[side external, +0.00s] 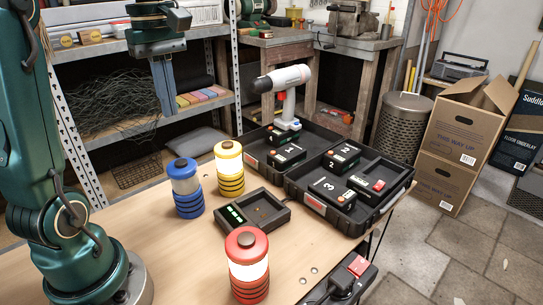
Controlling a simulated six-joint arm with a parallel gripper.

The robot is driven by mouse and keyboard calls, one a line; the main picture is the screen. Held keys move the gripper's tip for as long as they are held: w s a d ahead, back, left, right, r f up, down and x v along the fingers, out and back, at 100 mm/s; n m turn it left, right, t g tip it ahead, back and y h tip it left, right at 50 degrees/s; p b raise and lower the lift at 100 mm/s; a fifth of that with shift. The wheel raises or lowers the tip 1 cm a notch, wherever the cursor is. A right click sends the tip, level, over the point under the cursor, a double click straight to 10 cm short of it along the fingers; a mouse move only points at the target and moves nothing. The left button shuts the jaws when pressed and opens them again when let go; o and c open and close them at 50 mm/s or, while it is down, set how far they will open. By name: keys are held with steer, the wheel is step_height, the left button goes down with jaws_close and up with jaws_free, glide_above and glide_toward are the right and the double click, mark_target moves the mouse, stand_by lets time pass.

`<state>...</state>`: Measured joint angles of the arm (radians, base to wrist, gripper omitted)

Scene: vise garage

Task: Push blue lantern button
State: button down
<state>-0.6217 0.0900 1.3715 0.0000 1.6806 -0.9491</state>
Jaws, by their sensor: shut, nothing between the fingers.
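The blue lantern (187,194) stands upright on the wooden table, with a blue base, a pale grey-white middle and a blue cap. Its dark button (181,163) is on top of the cap. My gripper (170,112) is shut and empty, pointing down. In the picture it appears above the lantern and slightly left, apart from it; the depth between them is hard to judge. The yellow lantern (230,182), glowing warm, stands just right of the blue one. The red lantern (248,277), also glowing, stands at the front.
A black charger tray (252,222) with green lights sits between the lanterns. An open black case (366,226) holds numbered battery packs and a white-grey drill (288,92). A red-topped charger (352,272) is at the front edge. Shelves and a workbench stand behind.

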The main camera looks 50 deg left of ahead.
mark_target(180, 162)
step_height(180, 162, down, 10)
steer(key=shift+r, duration=0.15)
stand_by(0.3)
steer(key=shift+s+f, duration=0.1)
steer(key=shift+f, duration=0.9)
step_height(180, 162, up, 9)
stand_by(0.4)
steer(key=shift+r, duration=0.1)
stand_by(0.4)
